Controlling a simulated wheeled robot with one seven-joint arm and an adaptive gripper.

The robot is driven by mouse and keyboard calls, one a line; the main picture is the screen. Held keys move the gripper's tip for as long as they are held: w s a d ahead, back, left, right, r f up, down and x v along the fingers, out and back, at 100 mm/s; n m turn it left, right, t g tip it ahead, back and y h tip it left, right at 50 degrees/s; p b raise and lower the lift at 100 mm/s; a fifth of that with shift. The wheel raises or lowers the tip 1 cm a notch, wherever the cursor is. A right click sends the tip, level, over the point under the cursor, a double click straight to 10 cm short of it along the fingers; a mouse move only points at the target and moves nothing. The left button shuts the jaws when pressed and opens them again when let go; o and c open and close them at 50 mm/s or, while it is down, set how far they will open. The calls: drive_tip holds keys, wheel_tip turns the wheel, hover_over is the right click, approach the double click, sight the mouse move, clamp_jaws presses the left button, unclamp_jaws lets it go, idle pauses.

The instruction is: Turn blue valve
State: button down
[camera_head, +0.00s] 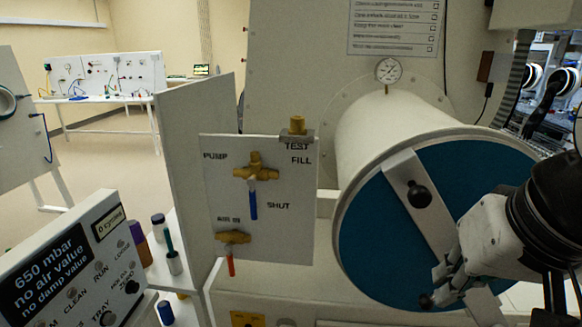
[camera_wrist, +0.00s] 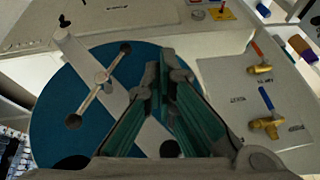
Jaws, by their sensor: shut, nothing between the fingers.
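The blue valve is a brass body (camera_head: 256,172) with a blue lever (camera_head: 253,204) on a white panel. The lever hangs straight down, left of the word SHUT; PUMP is printed to the upper left. In the wrist view the blue lever (camera_wrist: 265,97) and its brass body (camera_wrist: 266,125) are at the right, apart from my fingers. My gripper (camera_head: 442,284) is in front of the large round blue door, well right of the valve. In the wrist view my gripper (camera_wrist: 162,75) has its fingertips together with nothing between them.
A red-handled brass valve (camera_head: 232,240) sits below, marked AIR IN. A brass fitting (camera_head: 297,126) tops the panel. The blue door (camera_head: 385,240) has a white bar and black knobs. A gauge (camera_head: 388,71) is above. A display box (camera_head: 75,265) stands left.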

sight(253, 200)
drive_tip(key=w+a+r+m+g+y, duration=0.1)
drive_tip(key=w+a+r+m+y, duration=0.15)
drive_tip(key=w+m, duration=0.4)
drive_tip(key=w+a+r+m+g+y+p, duration=0.1)
drive_tip(key=w+a+r+m+y, duration=0.2)
drive_tip(key=w+m, duration=0.4)
drive_tip(key=w+a+r+m+g+y, duration=0.1)
drive_tip(key=w+a+m+y, duration=0.1)
drive_tip(key=w+a+m, duration=0.35)
drive_tip(key=w+p+x, duration=0.1)
drive_tip(key=w+x, duration=0.2)
drive_tip(key=x, duration=1.6)
drive_tip(key=shift+w+d+p, duration=0.2)
drive_tip(key=shift+p, duration=0.15)
